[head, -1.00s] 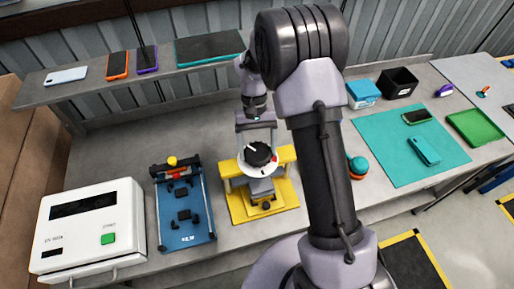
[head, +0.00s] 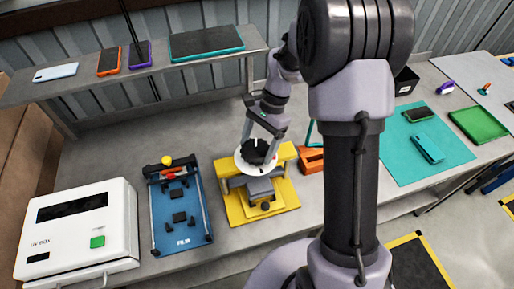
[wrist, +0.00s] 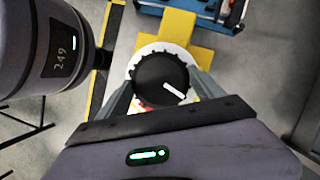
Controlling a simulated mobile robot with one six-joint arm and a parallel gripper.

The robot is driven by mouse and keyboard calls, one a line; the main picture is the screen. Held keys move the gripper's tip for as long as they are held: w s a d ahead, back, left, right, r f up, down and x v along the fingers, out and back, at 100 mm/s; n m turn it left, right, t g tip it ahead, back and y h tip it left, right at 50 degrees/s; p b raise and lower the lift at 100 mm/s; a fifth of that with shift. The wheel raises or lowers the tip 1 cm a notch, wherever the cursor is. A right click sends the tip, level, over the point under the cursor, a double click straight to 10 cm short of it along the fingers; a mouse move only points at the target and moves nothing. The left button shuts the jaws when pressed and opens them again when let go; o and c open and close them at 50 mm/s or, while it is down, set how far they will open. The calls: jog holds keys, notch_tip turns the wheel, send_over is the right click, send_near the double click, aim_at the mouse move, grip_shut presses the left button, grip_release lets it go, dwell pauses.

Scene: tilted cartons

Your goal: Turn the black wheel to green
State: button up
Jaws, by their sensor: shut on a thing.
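The black wheel (head: 257,151) sits on a white dial disc (head: 243,165) on the yellow fixture (head: 285,190). My gripper (head: 262,141) is down at the wheel, shut on it. In the wrist view, the fingers of my gripper (wrist: 160,88) lie on either side of the black wheel (wrist: 155,75). The wheel's white pointer mark (wrist: 180,90) faces right in that view. A small red patch of the dial shows at the wheel's lower left there. No green mark on the dial can be made out; my gripper hides part of the disc.
A blue phone fixture (head: 181,215) stands left of the yellow one, and a white UV box (head: 80,232) at the far left. An orange block (head: 311,160) is close on the right. A shelf (head: 110,78) with phones and a tablet runs behind.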

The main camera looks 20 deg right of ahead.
jog(key=m+t+b, duration=0.1)
jog(key=m, duration=0.1)
jog(key=m+t+b, duration=0.1)
jog(key=m+b, duration=0.1)
jog(key=m, duration=0.1)
jog(key=shift+s+f+m+y, duration=0.1)
jog(key=shift+s+m+y, duration=0.05)
jog(key=shift+m+y, duration=0.15)
jog(key=m+t+b, duration=0.1)
jog(key=m+t, duration=0.1)
jog(key=m, duration=0.2)
jog(key=shift+s+m+b, duration=0.1)
jog(key=shift+m+b, duration=0.25)
jog(key=shift+m, duration=0.35)
jog(key=o, duration=1.4)
jog(key=shift+c, duration=0.2)
jog(key=shift+r, duration=0.2)
jog(key=p+v, duration=0.5)
jog(key=v, duration=1.2)
jog(key=shift+s+a+r, duration=0.25)
jog(key=shift+a+r, duration=0.05)
jog(key=shift+a, duration=0.05)
